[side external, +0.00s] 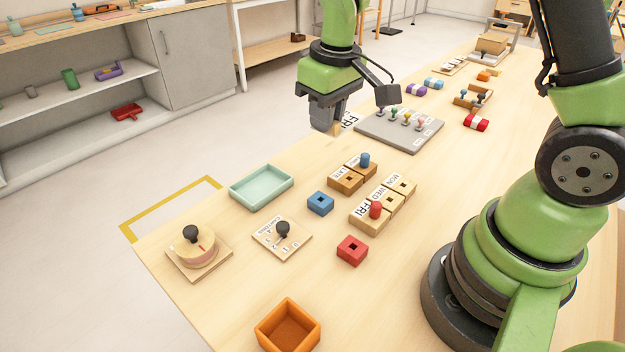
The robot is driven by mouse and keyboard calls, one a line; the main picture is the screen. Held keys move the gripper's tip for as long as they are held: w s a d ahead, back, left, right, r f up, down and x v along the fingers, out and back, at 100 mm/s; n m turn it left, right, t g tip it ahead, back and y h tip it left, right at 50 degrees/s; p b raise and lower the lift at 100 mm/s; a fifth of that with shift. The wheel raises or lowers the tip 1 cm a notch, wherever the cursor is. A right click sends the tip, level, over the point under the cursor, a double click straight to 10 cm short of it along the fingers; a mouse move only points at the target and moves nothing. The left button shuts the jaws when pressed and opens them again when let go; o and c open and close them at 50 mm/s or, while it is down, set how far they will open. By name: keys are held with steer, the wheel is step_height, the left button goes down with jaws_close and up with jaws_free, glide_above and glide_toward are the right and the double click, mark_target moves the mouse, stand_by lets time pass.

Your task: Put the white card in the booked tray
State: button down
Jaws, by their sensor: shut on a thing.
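My gripper (333,127) hangs over the far left edge of the table, left of the grey board. It points down and is shut on a small tan piece (336,130), mostly hidden by the jaws. A white card-like piece with black letters (350,119) shows just right of the jaws, partly hidden; I cannot tell whether it is the white card. A mint green tray (262,190) stands empty near the left table edge. An orange square tray (288,337) stands empty at the front. I see no mark telling which is booked.
Wooden blocks with day labels (368,219), a blue block (320,204) and a red block (352,250) stand mid-table. A round dial (198,250) and a small lever board (282,237) are at front left. The grey board (405,132) carries several coloured knobs.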

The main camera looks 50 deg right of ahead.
steer(key=s+a, duration=0.1)
steer(key=s, duration=0.3)
glide_above(247, 197)
step_height(247, 197, down, 5)
steer(key=f, duration=0.9)
steer(key=shift+s+f, duration=0.2)
steer(key=shift+f, duration=0.15)
steer(key=shift+f, duration=0.65)
steer(key=c, duration=1.2)
jaws_free()
steer(key=shift+r, duration=0.1)
steer(key=shift+o, duration=0.5)
step_height(247, 197, up, 13)
steer(key=s, duration=0.1)
steer(key=shift+s, duration=0.25)
